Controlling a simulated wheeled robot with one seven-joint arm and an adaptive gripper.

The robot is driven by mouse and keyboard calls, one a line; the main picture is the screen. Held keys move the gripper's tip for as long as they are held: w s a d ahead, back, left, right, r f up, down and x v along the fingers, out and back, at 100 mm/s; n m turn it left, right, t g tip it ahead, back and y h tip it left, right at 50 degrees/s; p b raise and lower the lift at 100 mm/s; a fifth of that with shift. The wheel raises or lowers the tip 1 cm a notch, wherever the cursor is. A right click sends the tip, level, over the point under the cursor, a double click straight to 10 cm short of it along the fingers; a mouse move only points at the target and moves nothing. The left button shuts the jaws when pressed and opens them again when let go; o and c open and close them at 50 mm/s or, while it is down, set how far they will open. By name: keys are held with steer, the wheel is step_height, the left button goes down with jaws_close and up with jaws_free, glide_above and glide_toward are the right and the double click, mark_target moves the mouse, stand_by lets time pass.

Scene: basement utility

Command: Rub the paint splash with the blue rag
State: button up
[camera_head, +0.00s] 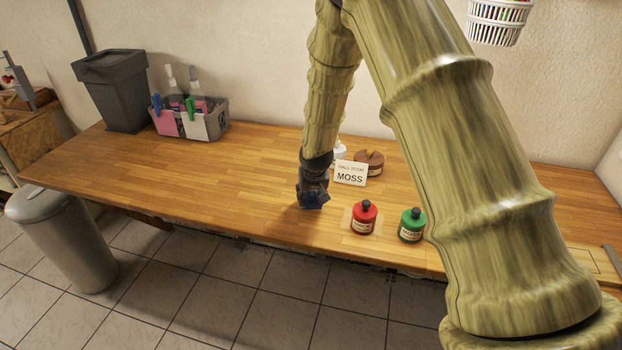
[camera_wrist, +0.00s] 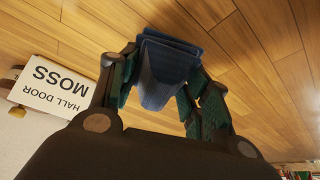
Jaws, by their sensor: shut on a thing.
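My gripper (camera_head: 313,192) is shut on the blue rag (camera_head: 316,203), low over the wooden worktop (camera_head: 240,180), left of the red bottle. In the wrist view the folded rag (camera_wrist: 165,72) sits between the green-padded fingers of my gripper (camera_wrist: 160,85) and sticks out past them. I cannot tell whether the rag touches the wood. I make out no paint splash in either view; the gripper and rag hide the wood beneath them.
A card reading "HALL DOOR MOSS" (camera_head: 350,174) stands right of my gripper, with a brown round object (camera_head: 371,161) behind. A red bottle (camera_head: 363,219) and green bottle (camera_head: 411,226) stand near the front edge. A caddy (camera_head: 205,122) and dark bin (camera_head: 119,92) stand left; wood between is clear.

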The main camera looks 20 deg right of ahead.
steer(key=shift+d+p+v, duration=0.15)
steer(key=shift+p+v, duration=0.05)
steer(key=shift+v, duration=0.35)
steer(key=shift+d+p+v, duration=0.15)
steer(key=shift+p+v, duration=0.05)
steer(key=shift+v, duration=0.4)
steer(key=shift+w+r+p, duration=0.25)
steer(key=shift+r+p, duration=0.4)
steer(key=shift+r, duration=0.3)
steer(key=shift+p+v, duration=0.35)
steer(key=shift+v, duration=0.45)
steer(key=shift+w, duration=0.2)
